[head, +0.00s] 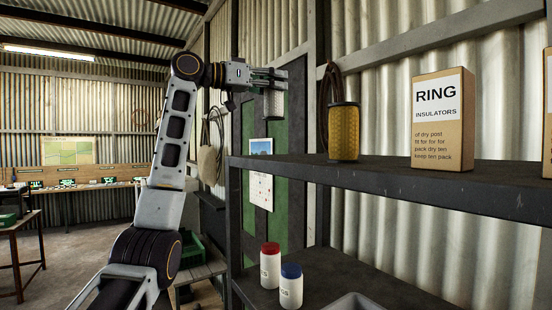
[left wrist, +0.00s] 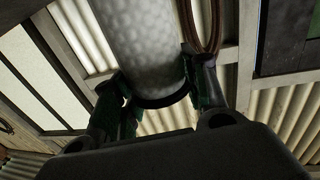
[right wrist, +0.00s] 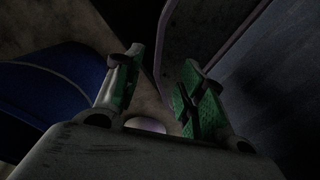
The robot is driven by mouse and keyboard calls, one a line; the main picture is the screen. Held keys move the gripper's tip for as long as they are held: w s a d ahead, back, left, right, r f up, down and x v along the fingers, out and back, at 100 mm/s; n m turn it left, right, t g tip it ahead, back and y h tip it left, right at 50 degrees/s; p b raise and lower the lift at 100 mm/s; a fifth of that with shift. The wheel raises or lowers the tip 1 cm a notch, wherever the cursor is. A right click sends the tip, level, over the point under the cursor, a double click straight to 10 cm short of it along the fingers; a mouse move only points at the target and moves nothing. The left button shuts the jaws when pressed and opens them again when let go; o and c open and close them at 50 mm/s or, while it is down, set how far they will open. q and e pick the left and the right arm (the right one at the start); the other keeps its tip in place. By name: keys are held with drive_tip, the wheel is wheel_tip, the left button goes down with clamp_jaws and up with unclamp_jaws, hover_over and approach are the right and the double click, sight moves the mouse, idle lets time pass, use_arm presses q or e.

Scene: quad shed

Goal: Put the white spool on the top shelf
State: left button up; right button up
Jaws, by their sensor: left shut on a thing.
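The white spool (head: 272,104) is held in my left gripper (head: 270,80), to the left of the top shelf (head: 390,187) and higher than its surface. In the left wrist view the spool (left wrist: 142,45) is a pale, dimpled cylinder with a dark rim, between the green-padded fingers (left wrist: 150,95). The spool is apart from the shelf in the head view. My right gripper (right wrist: 162,62) shows only in the right wrist view, its fingers apart with nothing seen gripped; that view is dark.
On the top shelf stand a yellow spool (head: 344,132) and a Ring Insulators box (head: 442,120). The shelf's left end is bare. Below are a red-capped jar (head: 270,268), a blue-capped jar (head: 291,288) and a grey tray (head: 355,303). A dark cable coil (head: 327,85) hangs behind.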

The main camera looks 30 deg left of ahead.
sight(273, 105)
use_arm(q)
drive_tip(key=shift+s+a, duration=0.15)
drive_tip(key=shift+f, duration=0.85)
wheel_tip(273, 105, down, 2)
drive_tip(key=shift+f, duration=1)
use_arm(e)
drive_tip(key=shift+s+f, duration=0.15)
use_arm(q)
drive_tip(key=shift+f, duration=0.1)
use_arm(e)
drive_tip(key=shift+a, duration=0.25)
